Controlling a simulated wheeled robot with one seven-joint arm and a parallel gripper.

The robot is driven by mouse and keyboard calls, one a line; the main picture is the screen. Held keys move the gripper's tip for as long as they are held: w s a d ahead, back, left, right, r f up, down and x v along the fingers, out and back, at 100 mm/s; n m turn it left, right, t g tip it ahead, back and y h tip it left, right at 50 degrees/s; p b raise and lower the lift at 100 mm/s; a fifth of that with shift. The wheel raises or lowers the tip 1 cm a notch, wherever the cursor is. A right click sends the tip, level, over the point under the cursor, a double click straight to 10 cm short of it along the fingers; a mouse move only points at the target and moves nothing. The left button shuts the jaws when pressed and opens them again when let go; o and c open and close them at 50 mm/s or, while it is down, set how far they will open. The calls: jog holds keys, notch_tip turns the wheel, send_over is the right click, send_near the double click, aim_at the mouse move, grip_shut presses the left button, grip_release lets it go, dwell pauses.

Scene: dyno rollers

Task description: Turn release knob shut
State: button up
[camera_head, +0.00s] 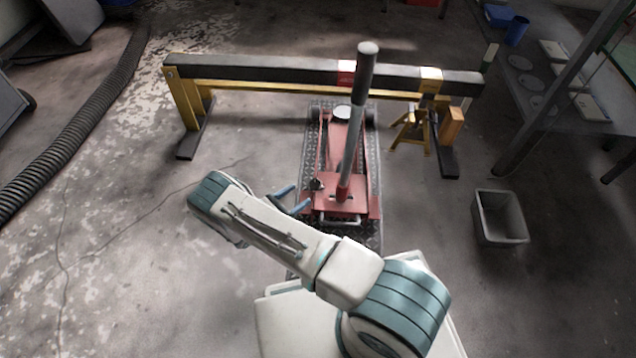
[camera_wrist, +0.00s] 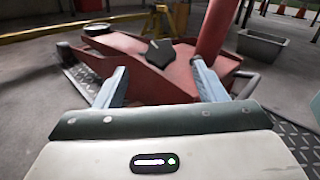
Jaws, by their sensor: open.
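A red floor jack (camera_head: 341,196) stands on a dark tread plate, with its long handle (camera_head: 357,120) rising steeply from it. The release knob looks to be the small black lobed knob (camera_wrist: 160,52) on the jack's side; in the head view it is a dark spot (camera_head: 317,184) at the jack's left. My gripper (camera_head: 300,199) is beside the jack's left side, its two blue fingers apart. In the wrist view my gripper (camera_wrist: 158,80) is open and empty, with the knob between and beyond the fingertips. I see no contact; how far the knob is turned cannot be told.
A yellow and black beam stand (camera_head: 270,78) spans behind the jack, with a yellow jack stand (camera_head: 411,131) under its right part. A grey bin (camera_head: 499,217) is at right. A black corrugated hose (camera_head: 85,118) lies at left. The floor left of the jack is clear.

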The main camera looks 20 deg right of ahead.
aim_at(314, 185)
jog(key=b+x, duration=0.2)
jog(key=x, duration=0.8)
jog(key=shift+d, duration=0.1)
jog(key=c, duration=1)
